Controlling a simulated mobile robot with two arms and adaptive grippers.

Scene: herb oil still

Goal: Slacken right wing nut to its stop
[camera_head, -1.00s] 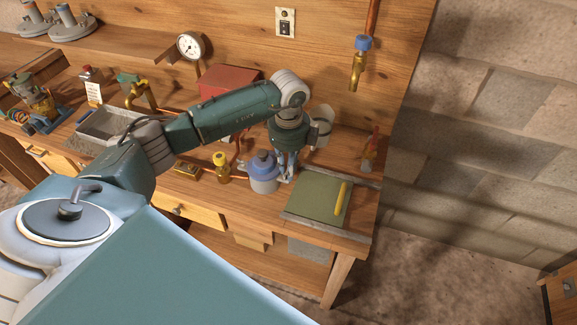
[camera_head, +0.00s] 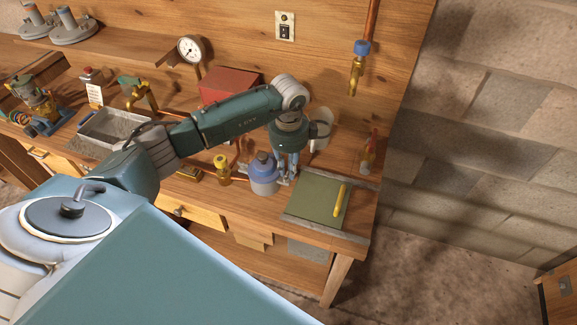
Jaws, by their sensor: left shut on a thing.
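A squat pot (camera_head: 263,184) with a pale body and a blue domed top stands on the workbench near its front edge. My left gripper (camera_head: 288,177) points down just to the right of the pot. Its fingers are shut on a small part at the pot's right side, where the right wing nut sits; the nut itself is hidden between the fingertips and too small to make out. A small grey fitting (camera_head: 243,168) shows at the pot's left side. My right gripper is out of view.
A green mat (camera_head: 312,199) with a yellow stick (camera_head: 340,199) lies right of the pot. A brass-capped bottle (camera_head: 222,170) stands to its left. A red box (camera_head: 228,84), a metal basin (camera_head: 108,132) and a red-topped bottle (camera_head: 368,155) stand on the bench.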

